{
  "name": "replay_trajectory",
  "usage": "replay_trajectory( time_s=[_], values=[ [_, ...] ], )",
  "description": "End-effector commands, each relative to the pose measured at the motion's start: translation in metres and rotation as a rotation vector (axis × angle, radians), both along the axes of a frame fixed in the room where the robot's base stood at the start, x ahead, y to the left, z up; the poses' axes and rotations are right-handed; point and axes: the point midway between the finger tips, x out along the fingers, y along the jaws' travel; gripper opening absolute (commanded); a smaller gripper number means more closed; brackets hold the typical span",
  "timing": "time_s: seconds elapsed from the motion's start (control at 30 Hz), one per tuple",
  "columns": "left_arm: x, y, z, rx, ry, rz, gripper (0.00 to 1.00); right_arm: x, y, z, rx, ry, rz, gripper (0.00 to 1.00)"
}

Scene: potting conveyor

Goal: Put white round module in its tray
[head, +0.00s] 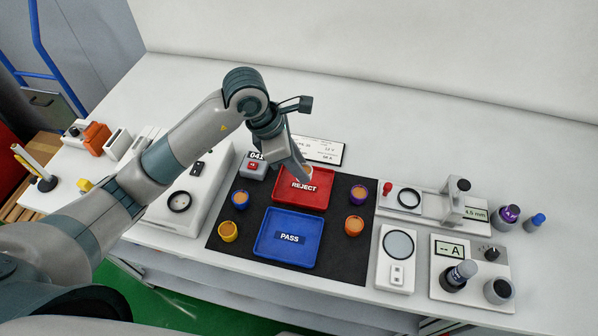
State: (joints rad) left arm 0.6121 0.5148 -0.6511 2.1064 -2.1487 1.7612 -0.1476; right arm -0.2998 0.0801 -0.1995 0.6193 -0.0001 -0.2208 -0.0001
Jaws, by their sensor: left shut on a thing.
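My left gripper (304,174) reaches in from the upper left and points down over the red tray (300,200) marked REJECT. It is shut on the white round module (308,171), of which only a small pale rim with a tan top shows at the fingertips. The module is at the back part of the red tray; I cannot tell whether it touches the tray floor. The blue tray (270,248) marked PASS lies in front of the red one and is empty. My right gripper is not in view.
On the black mat (330,262) stand a blue module (240,199), a yellow module (228,232), a purple module (357,195) and an orange module (354,226). Test instruments (470,280) stand at the right, a white device (185,205) at the left. The back of the table is clear.

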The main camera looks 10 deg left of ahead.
Motion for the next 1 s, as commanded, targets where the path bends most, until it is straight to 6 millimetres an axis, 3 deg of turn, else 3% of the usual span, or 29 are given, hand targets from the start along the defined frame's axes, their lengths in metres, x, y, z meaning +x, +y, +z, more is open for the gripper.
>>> replay_trajectory(
  time_s=[0.33, 0.7, 1.0],
  values=[
    [0.000, 0.000, -0.002, 0.000, 0.001, 0.000, 0.04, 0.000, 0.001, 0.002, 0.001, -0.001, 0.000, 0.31],
    [-0.001, 0.000, -0.038, 0.000, 0.002, 0.001, 0.04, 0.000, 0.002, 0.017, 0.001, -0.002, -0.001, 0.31],
    [0.000, 0.000, -0.040, 0.001, -0.001, -0.001, 0.04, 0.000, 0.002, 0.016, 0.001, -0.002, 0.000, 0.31]
  ],
)
